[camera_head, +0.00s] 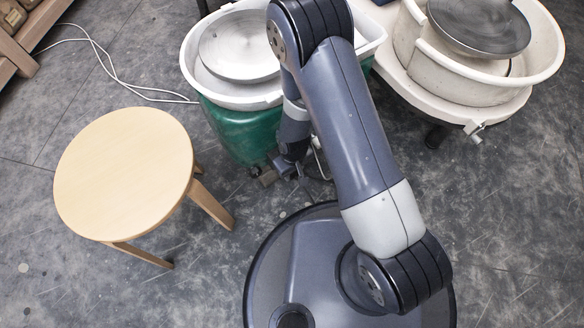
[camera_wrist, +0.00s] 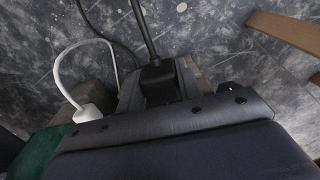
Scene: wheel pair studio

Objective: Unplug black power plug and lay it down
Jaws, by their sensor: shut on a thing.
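The black power plug (camera_wrist: 158,84) is in the wrist view, with its black cable (camera_wrist: 144,32) running up and away over the floor. My gripper (camera_wrist: 161,73) is shut on it, with one grey finger on each side. The plug's front end is hidden behind my own wrist, so I cannot tell whether it sits in a socket. In the head view my gripper (camera_head: 283,166) is low, beside the front of the green-based pottery wheel (camera_head: 232,130). The plug cannot be made out there.
A white plug (camera_wrist: 87,113) with a white cable (camera_wrist: 62,62) is close to the left of my gripper. A round wooden stool (camera_head: 124,172) stands to the left in the head view. A second wheel (camera_head: 455,75) stands at the right. Grey floor (camera_head: 500,215) is free at lower right.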

